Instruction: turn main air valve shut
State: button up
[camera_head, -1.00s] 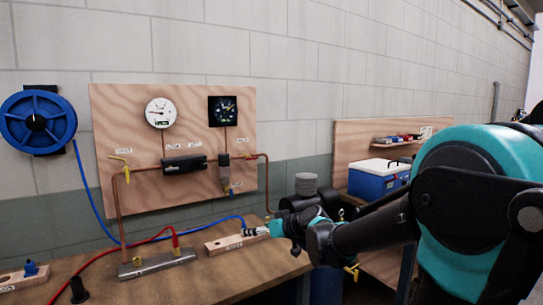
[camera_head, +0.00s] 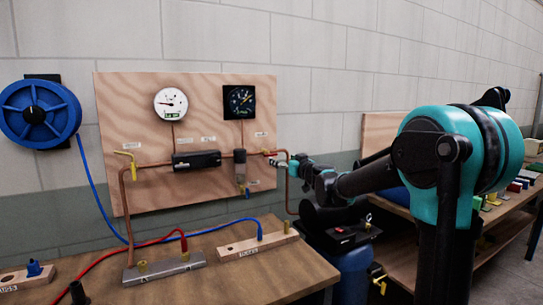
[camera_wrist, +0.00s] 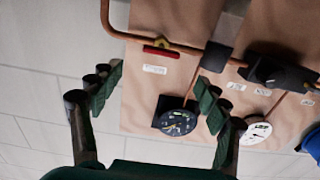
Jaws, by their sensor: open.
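A valve with a red handle (camera_head: 271,153) and brass body sits on the copper pipe at the board's right edge. In the wrist view its red handle (camera_wrist: 161,52) lies roughly along the pipe, beside a small white label too blurred to read. My gripper (camera_head: 285,163) is close to the valve in the head view, partly overlapping the pipe there. In the wrist view my gripper (camera_wrist: 155,88) is open and empty, its dark green fingers wide apart. The red handle lies beyond the fingertips, between their lines, apart from both. A yellow-handled valve (camera_head: 125,154) is at the pipe's left end.
The plywood board (camera_head: 130,100) carries a white gauge (camera_head: 171,104), a black gauge (camera_head: 240,102), a dark cylinder (camera_head: 196,160) and a filter bowl (camera_head: 240,168). The bench (camera_head: 215,280) below holds hoses and fittings. A blue tank (camera_head: 352,272) stands right of the bench.

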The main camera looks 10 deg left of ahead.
aim_at(272, 155)
jog(key=x, duration=1)
jog(key=shift+w+a, duration=0.25)
jog(key=shift+a, duration=0.05)
jog(key=c, duration=1.2)
